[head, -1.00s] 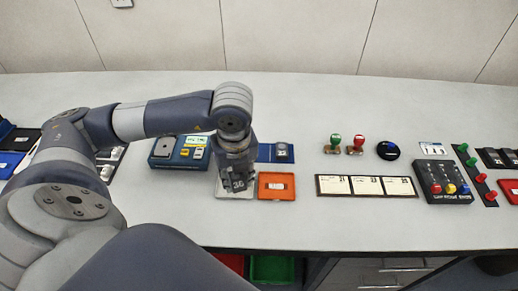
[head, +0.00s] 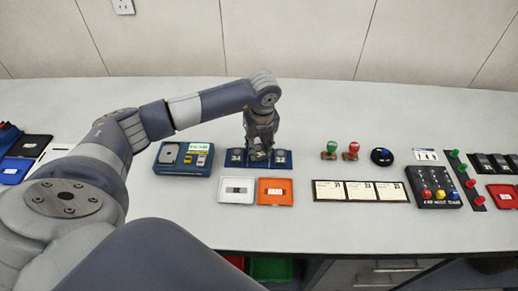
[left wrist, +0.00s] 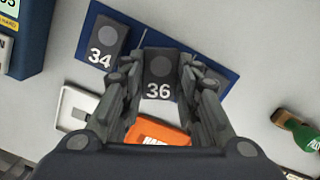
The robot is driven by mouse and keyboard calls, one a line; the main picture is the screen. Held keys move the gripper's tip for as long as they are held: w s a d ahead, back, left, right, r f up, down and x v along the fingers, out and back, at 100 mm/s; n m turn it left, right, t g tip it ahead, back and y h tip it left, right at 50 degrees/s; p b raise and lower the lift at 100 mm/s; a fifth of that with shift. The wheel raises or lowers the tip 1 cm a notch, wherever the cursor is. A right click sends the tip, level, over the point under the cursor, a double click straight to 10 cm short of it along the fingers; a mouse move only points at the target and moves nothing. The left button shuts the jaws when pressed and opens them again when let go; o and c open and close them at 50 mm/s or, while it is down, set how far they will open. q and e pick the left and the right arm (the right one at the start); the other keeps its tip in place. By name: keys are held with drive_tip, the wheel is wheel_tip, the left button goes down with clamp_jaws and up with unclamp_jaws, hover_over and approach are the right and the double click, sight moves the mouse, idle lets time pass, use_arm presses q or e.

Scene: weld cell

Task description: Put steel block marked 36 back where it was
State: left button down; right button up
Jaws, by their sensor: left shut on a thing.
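The dark steel block marked 36 (left wrist: 158,92) is between the fingers of my left gripper (left wrist: 160,100). In the head view my left gripper (head: 260,156) is over the middle of the blue mat (head: 236,167), shut on the block. The block marked 34 (left wrist: 104,54) stands on the mat (left wrist: 142,29) to the left of it. Another dark block (head: 281,157) stands on the mat to the right. I cannot tell whether block 36 touches the mat. My right gripper is not in view.
A white tray (head: 237,199) and an orange tray (head: 276,201) lie in front of the mat. A blue device (head: 183,171) stands to the left. Two stamps (head: 350,151) and a row of cards (head: 361,201) are to the right. The bench behind the mat is clear.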

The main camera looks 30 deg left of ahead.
sight(261, 154)
use_arm(q)
drive_tip(key=shift+f, duration=1.15)
drive_tip(key=c, duration=1.2)
unclamp_jaws()
drive_tip(key=shift+r, duration=0.15)
wheel_tip(261, 154, up, 12)
drive_tip(key=s+d+b, duration=0.1)
drive_tip(key=b, duration=0.1)
drive_tip(key=shift+b, duration=0.4)
drive_tip(key=shift+d, duration=0.1)
